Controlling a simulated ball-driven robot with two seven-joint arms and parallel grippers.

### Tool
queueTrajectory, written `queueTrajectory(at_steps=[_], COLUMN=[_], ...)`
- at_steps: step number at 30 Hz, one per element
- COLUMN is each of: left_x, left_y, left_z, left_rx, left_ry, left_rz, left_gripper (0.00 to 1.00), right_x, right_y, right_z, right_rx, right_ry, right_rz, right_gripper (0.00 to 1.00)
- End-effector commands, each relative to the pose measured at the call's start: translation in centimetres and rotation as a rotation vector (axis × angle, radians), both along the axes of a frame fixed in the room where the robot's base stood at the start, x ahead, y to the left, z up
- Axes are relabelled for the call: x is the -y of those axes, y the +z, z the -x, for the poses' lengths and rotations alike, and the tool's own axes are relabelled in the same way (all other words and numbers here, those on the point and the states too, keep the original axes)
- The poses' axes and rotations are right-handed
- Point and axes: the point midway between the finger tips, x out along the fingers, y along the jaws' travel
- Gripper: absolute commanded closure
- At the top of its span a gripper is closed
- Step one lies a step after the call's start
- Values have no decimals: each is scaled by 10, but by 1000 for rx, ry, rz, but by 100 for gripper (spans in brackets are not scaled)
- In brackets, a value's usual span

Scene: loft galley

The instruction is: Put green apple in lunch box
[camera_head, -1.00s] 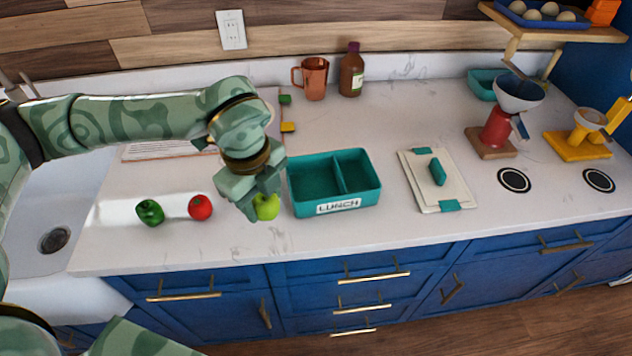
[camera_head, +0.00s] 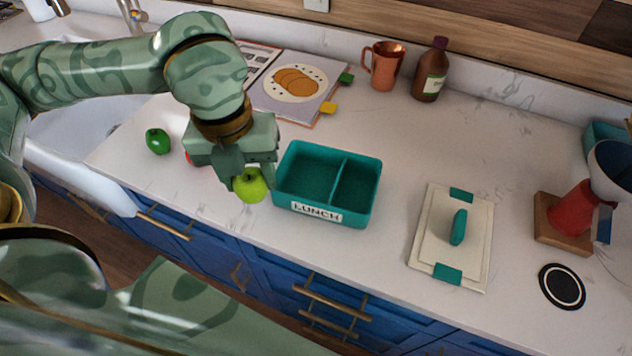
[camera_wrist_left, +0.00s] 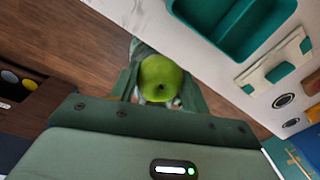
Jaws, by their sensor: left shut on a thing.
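The green apple (camera_head: 250,186) is held between the fingers of my left gripper (camera_head: 252,177), just left of the lunch box in the head view. The apple also shows in the left wrist view (camera_wrist_left: 162,79), between the fingers. The teal lunch box (camera_head: 364,212) is open, with two compartments that look empty and a LUNCH label on its front. It also shows at the top of the left wrist view (camera_wrist_left: 243,50). My right gripper is not in view.
The lid (camera_head: 428,240) with a teal handle lies right of the box. A green pepper (camera_head: 158,141) and a partly hidden red item (camera_head: 189,157) are at left. A copper mug (camera_head: 384,66), brown bottle (camera_head: 431,72) and open book (camera_head: 290,84) are behind. Clear counter lies between box and lid.

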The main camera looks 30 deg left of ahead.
Motion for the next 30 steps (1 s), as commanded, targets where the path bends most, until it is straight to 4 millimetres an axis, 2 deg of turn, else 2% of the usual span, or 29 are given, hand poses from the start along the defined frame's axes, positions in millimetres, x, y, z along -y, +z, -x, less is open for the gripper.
queueTrajectory(at_steps=[5,15,18,23,30], left_x=[2,19,22,25,27], left_y=[-5,-42,-63,-85,-98], left_z=[-11,-89,-104,-122,-134], left_rx=[0,-1,-5,-2,-1], left_ry=[-36,-35,-36,-36,-35], left_rz=[2,1,0,0,1], left_gripper=[77,77,77,77,77], right_x=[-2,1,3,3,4], right_y=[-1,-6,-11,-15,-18], right_z=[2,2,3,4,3], right_rx=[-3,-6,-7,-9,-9], right_ry=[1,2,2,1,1], right_rz=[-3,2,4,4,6], right_gripper=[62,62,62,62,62])
